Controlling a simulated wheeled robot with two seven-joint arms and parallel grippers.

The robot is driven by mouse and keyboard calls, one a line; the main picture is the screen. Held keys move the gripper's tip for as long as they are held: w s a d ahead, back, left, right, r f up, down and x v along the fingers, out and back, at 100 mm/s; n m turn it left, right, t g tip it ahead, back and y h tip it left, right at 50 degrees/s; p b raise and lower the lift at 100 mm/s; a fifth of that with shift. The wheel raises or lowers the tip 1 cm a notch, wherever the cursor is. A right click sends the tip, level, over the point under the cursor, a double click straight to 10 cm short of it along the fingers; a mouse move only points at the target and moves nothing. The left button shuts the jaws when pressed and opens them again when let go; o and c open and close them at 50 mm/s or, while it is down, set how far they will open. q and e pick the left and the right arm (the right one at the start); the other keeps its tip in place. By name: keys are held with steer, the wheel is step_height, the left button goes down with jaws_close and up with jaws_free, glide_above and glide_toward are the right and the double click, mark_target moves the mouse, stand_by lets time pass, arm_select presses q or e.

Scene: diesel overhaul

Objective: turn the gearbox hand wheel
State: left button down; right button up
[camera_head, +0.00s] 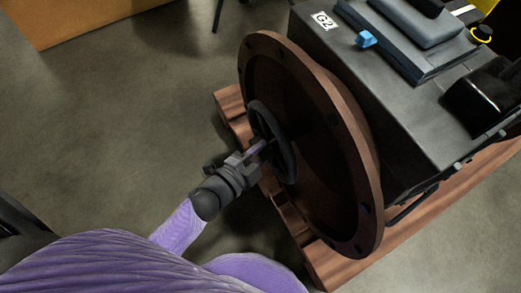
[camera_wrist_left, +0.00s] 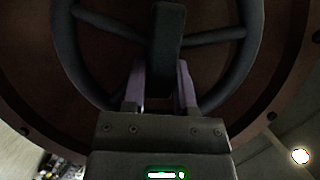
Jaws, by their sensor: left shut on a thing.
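The gearbox (camera_head: 430,95) is a dark grey box labelled G2 with a large brown round flange (camera_head: 345,190) on its left side. The black hand wheel (camera_head: 284,158) sits at the middle of the flange. In the left wrist view the hand wheel (camera_wrist_left: 228,70) shows its rim and spokes close up. My left gripper (camera_head: 262,146) reaches the wheel from the left. In the left wrist view its purple fingers (camera_wrist_left: 160,84) lie on either side of a dark bar of the wheel, shut on it. My right gripper is not in view.
The gearbox rests on a wooden pallet (camera_head: 335,272). A small blue part (camera_head: 366,39) is on top of the gearbox. An orange-brown box or bench (camera_head: 80,20) stands at the upper left. The grey floor to the left is mostly clear.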

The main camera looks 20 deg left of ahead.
arm_select(q)
steer(key=shift+c, duration=2)
jaws_free()
steer(key=shift+s+a+r, duration=0.1)
steer(key=shift+s+r, duration=0.05)
steer(key=shift+s, duration=0.1)
steer(key=p+v, duration=0.4)
steer(key=v, duration=0.5)
steer(key=shift+s, duration=0.2)
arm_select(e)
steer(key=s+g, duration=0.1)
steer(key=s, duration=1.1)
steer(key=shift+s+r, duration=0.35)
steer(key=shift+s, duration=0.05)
arm_select(q)
steer(key=shift+a, duration=0.1)
